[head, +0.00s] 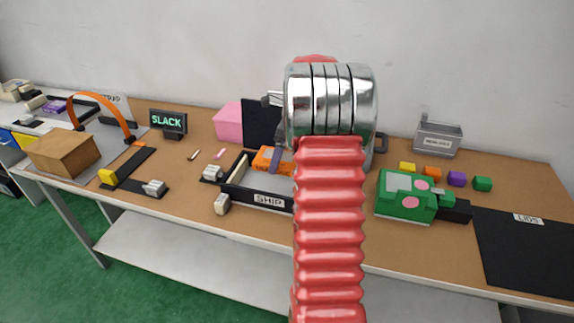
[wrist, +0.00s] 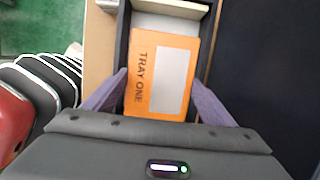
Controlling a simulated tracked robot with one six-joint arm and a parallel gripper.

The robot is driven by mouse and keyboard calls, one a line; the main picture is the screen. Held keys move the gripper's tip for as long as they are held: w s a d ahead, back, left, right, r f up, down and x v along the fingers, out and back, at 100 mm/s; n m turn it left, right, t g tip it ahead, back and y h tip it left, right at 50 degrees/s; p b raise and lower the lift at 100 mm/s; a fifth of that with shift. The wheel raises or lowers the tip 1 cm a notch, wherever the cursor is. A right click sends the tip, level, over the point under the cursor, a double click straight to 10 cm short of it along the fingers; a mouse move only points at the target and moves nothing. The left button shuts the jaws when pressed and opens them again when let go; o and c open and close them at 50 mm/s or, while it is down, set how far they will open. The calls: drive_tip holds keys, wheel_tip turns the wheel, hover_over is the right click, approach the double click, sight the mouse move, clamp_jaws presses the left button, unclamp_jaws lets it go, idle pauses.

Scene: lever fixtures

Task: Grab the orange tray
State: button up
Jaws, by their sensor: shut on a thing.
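The orange tray (wrist: 157,75) lies in the black-walled bay marked SHIP and carries the label TRAY ONE and a pale panel. My gripper (wrist: 158,98) has one purple finger on each side of it and is shut on it. In the head view the orange tray (head: 268,158) shows only in part, at the left of my arm, with a finger of my gripper (head: 276,160) against it. The rest of the tray and of my gripper is hidden behind my red arm and the metal rings.
The SHIP bay (head: 240,190) has black walls around a pale floor. A green box (head: 404,208) with pink spots stands right of my arm. Several small coloured cubes and a grey bin (head: 438,138) are behind it. A dark LIDS mat (head: 530,255) lies at the right.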

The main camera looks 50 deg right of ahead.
drive_tip(key=w+a, duration=0.2)
drive_tip(key=w, duration=0.3)
drive_tip(key=w+a, duration=0.3)
drive_tip(key=w, duration=0.2)
drive_tip(key=w+a, duration=0.2)
drive_tip(key=w, duration=0.3)
drive_tip(key=shift+a, duration=0.35)
drive_tip(key=shift+a, duration=0.1)
